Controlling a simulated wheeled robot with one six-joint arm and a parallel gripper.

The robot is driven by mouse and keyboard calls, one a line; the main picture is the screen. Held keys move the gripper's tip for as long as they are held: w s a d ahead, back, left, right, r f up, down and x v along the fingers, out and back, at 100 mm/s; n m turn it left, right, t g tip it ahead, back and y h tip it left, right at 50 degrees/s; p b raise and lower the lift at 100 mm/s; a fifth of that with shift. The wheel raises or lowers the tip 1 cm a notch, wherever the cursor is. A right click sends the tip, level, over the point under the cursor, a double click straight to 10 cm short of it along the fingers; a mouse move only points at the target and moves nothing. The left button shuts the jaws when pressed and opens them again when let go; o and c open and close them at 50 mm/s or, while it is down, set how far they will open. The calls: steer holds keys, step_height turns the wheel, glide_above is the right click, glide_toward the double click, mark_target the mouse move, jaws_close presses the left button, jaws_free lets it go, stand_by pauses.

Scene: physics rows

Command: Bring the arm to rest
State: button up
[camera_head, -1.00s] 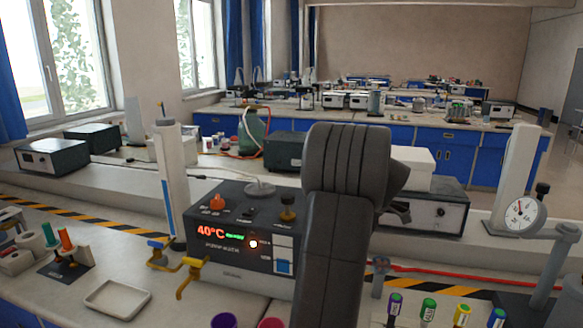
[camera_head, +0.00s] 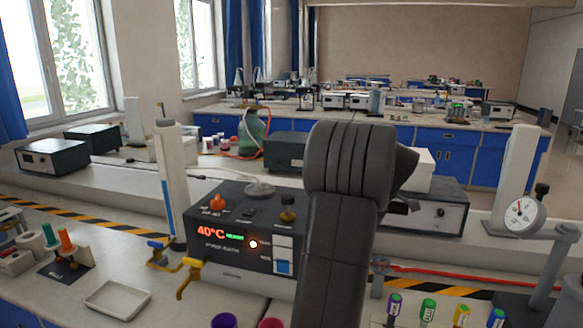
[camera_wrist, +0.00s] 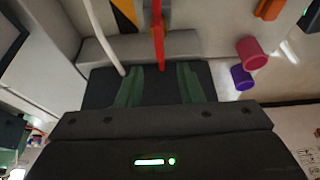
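My arm rises in the lower middle of the head view, and its dark wrist joint stands in front of the bench equipment. In the head view my gripper's fingers are hidden behind the arm. In the wrist view my gripper (camera_wrist: 160,86) shows two green-padded fingers with a wide gap between them. It is open, and nothing is held between the fingers. A red strip shows beyond the gap, apart from the fingers as far as I can tell.
A heater box (camera_head: 240,245) with a 40°C display stands left of my arm. A white tray (camera_head: 117,299), a purple cup (camera_head: 224,321), a pink cup (camera_head: 270,323) and colored-cap vials (camera_head: 428,309) are in front. A dial gauge stand (camera_head: 522,214) is at right.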

steer(key=x, duration=0.5)
steer(key=shift+a+f, duration=0.15)
steer(key=shift+f, duration=0.15)
steer(key=shift+w+f+m, duration=0.1)
steer(key=shift+f+m, duration=0.15)
steer(key=shift+m, duration=0.05)
steer(key=m+t, duration=0.1)
steer(key=m, duration=0.1)
steer(key=m+t+h, duration=0.1)
steer(key=m, duration=0.2)
steer(key=shift+w+r+b, duration=0.1)
steer(key=shift+b, duration=0.2)
steer(key=shift+r+m, duration=0.1)
steer(key=shift+m, duration=0.2)
